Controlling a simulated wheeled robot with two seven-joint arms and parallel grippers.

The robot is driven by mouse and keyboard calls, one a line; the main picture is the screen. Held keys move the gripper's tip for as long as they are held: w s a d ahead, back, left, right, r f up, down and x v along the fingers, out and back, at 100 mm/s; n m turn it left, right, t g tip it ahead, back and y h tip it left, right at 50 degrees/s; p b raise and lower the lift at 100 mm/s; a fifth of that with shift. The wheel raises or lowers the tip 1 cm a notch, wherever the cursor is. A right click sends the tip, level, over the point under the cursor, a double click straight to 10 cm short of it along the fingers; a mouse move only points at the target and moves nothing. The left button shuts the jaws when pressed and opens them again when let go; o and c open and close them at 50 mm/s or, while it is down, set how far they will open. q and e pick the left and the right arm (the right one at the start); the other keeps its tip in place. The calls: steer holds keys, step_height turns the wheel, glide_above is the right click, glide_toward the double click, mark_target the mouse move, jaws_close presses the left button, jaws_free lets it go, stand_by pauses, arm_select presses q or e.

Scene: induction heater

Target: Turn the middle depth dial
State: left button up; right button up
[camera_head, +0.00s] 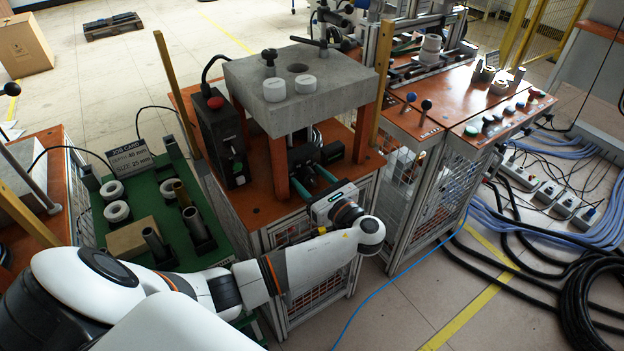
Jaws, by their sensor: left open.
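The middle station has a grey block (335,82) on orange legs over an orange-topped cabinet (262,205). I cannot make out with certainty which part is the middle depth dial. Two white round pieces (275,89) sit on the block's top. A black control box (222,140) with a red button and small front controls stands left of the block. My left gripper (313,181) is open, with its dark fingers pointing under the block toward a black device (330,152). Contact between them cannot be told. My right gripper is not in view.
A green tray (170,259) at left holds white rings, metal tubes and a job card (131,158) reading depth 40 mm, size 25 mm. Another orange bench (455,105) with coloured buttons stands at right. Black hoses (590,290) and blue cables lie on the right floor.

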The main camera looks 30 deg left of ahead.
arm_select(q)
steer(key=c, duration=1)
steer(key=shift+n, duration=0.4)
steer(key=shift+n+p, duration=0.3)
steer(key=shift+n, duration=0.2)
steer(key=n, duration=0.2)
steer(key=shift+n, duration=0.3)
steer(key=n, duration=0.2)
steer(key=shift+n, duration=0.3)
steer(key=shift+s+n+h+b, duration=0.1)
steer(key=shift+n+h+b, duration=0.25)
steer(key=shift+n, duration=1.15)
steer(key=shift+n, duration=0.3)
